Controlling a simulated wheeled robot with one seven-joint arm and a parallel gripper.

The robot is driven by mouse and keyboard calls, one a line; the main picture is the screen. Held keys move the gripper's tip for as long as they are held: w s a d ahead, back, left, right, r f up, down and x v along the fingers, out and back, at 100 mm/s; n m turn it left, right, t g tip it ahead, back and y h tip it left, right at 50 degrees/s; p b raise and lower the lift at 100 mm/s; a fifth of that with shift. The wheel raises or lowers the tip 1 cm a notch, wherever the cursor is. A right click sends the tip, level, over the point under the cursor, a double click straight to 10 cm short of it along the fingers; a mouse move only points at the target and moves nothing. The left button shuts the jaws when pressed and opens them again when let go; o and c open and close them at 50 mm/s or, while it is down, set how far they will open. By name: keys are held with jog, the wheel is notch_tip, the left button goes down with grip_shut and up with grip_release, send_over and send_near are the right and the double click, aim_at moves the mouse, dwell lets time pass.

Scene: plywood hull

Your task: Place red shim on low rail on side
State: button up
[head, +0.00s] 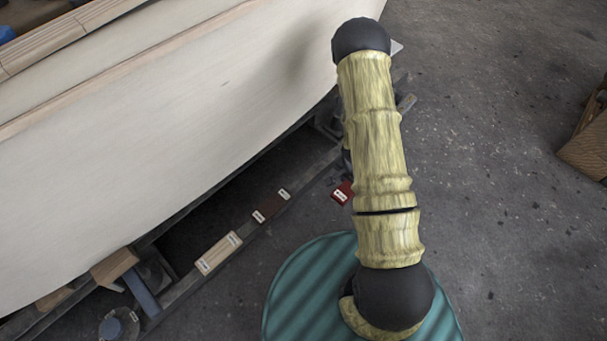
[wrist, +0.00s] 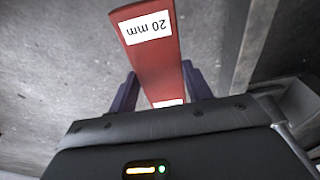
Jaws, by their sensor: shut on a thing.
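The red shim (wrist: 160,55) has white labels, one reading "20 mm". My gripper (wrist: 160,88) is shut on it, one dark finger on each side, and its far end sticks out beyond the fingers. In the head view the red shim (head: 342,192) shows just left of my arm, which hides most of the gripper. The low rail (head: 190,284) runs diagonally beneath the hull, left of the shim. In the head view the held shim appears apart from the rail.
A pale wooden block (head: 218,252) and a dark red-brown block (head: 271,206), both with white labels, lie along the rail. The big pale hull (head: 170,130) overhangs it. A blue-grey round item (head: 118,324) is at lower left. Open concrete floor lies to the right.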

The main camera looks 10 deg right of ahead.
jog(key=b, duration=0.6)
send_over(319, 167)
jog(key=shift+s+a+f, duration=0.1)
jog(key=shift+s+f, duration=0.1)
jog(key=shift+w+a+r, duration=0.15)
jog(key=shift+r, duration=0.05)
notch_tip(319, 167, down, 4)
jog(key=b, duration=0.3)
jog(key=shift+r, duration=0.2)
jog(key=shift+f, duration=0.1)
jog(key=o, duration=1.1)
jog(key=r+p, duration=0.2)
jog(key=r, duration=0.2)
jog(key=r+p, duration=0.3)
jog(key=r, duration=0.1)
jog(key=s+a+r+p, duration=0.1)
jog(key=r+p, duration=0.2)
jog(key=r, duration=0.1)
jog(key=shift+r, duration=0.1)
